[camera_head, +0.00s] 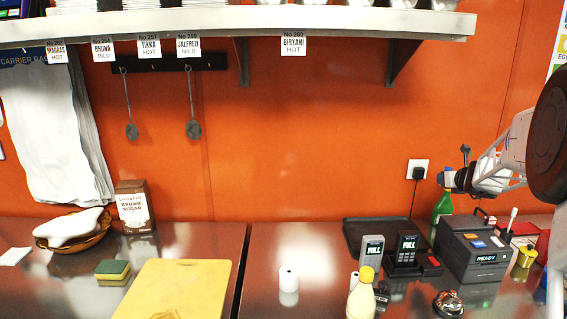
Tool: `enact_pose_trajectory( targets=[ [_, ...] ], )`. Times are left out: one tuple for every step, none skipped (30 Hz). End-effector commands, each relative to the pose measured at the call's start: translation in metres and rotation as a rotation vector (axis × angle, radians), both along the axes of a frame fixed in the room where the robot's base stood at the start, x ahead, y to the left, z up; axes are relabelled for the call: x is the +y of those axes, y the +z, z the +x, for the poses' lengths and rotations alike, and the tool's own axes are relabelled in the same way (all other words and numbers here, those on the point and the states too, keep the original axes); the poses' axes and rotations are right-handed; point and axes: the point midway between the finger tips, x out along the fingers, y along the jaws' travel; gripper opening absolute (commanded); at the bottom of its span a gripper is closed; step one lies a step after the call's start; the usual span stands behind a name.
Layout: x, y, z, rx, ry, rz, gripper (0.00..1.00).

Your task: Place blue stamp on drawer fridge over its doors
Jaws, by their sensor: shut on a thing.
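My gripper (464,178) is at the right, raised above the right-hand counter in front of the orange wall. It is shut on a small dark thing with a blue part, the blue stamp (449,180), held at the jaw tips. The stamp is small, and the jaws partly hide it. Two steel worktops meet at a seam, the left one (215,235) and the right one (262,270). No doors or drawers show, so I cannot tell which top belongs to the drawer fridge.
A till printer (474,250), card terminals (405,250), a green bottle (443,207), a yellow-capped bottle (361,297) and a bell (448,304) crowd the right top. A cutting board (180,288), sponge (113,270), basket (90,238) and sugar box (134,207) occupy the left. A shelf (240,22) overhangs.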

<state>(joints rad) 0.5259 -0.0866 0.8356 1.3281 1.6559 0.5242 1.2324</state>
Motion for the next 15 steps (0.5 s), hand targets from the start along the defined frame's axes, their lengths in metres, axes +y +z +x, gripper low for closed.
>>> enact_pose_trajectory(
  targets=[
    [0.015, 0.000, 0.004, -0.001, 0.004, -0.001, 0.00],
    [0.023, 0.001, 0.005, -0.001, 0.002, -0.001, 0.00],
    [0.033, 0.000, 0.007, -0.001, 0.000, -0.001, 0.00],
    [0.040, -0.001, 0.009, -0.001, -0.001, 0.000, 0.00],
    [0.047, -0.001, 0.010, -0.001, -0.002, 0.000, 0.00],
    [0.057, -0.002, 0.011, -0.001, -0.003, 0.000, 0.00],
    [0.065, -0.002, 0.013, -0.001, -0.004, -0.001, 0.00],
    [0.072, -0.002, 0.014, -0.001, -0.005, -0.001, 0.00],
    [0.082, -0.002, 0.015, -0.002, -0.007, -0.002, 0.00],
    [0.089, -0.003, 0.016, -0.001, -0.007, -0.001, 0.00],
    [0.096, -0.004, 0.017, -0.001, -0.009, 0.000, 0.00],
    [0.106, -0.004, 0.018, -0.001, -0.009, -0.001, 0.00],
    [0.113, -0.006, 0.018, 0.000, -0.009, -0.001, 0.00],
    [0.120, -0.006, 0.019, -0.001, -0.010, -0.001, 0.00],
    [0.130, -0.007, 0.020, -0.001, -0.013, -0.001, 0.00]
  ],
)
